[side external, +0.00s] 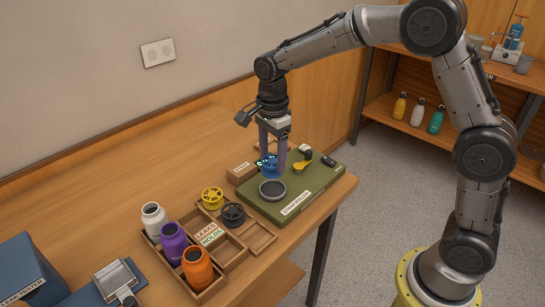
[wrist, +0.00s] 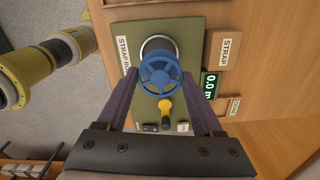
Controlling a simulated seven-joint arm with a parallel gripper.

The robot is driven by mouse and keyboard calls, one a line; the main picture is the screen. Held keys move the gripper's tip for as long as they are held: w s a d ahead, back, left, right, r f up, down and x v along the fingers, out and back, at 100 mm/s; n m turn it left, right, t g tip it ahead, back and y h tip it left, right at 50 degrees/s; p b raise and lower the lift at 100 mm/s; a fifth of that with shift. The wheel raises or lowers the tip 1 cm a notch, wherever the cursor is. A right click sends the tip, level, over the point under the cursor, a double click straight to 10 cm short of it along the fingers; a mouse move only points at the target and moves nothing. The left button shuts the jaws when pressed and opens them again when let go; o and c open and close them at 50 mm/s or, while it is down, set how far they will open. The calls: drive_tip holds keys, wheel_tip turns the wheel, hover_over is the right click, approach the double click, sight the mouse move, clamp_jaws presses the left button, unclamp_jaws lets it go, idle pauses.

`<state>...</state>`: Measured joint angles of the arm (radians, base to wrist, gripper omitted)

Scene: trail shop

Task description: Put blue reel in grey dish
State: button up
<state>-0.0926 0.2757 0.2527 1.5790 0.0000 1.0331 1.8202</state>
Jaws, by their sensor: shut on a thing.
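The blue reel (wrist: 160,75) is between the two purple fingers of my gripper (wrist: 162,84) in the wrist view, and the gripper is shut on it. In the side view my gripper (side external: 272,160) points down and holds the blue reel (side external: 269,168) over the green mat. The grey dish (side external: 272,189) is a round dark-centred dish on the mat, just in front of the reel in the side view. In the wrist view the dish (wrist: 157,43) is partly hidden behind the reel. I cannot tell the exact height of the reel.
The green mat (side external: 318,182) also bears a yellow-handled tool (side external: 302,166). Cardboard boxes (side external: 240,172) lie beside the mat.

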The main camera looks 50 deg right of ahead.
sight(273, 170)
drive_tip(key=shift+f, duration=2.15)
drive_tip(key=shift+f, duration=0.95)
idle(0.9)
drive_tip(key=o, duration=1.4)
drive_tip(key=shift+r, duration=4)
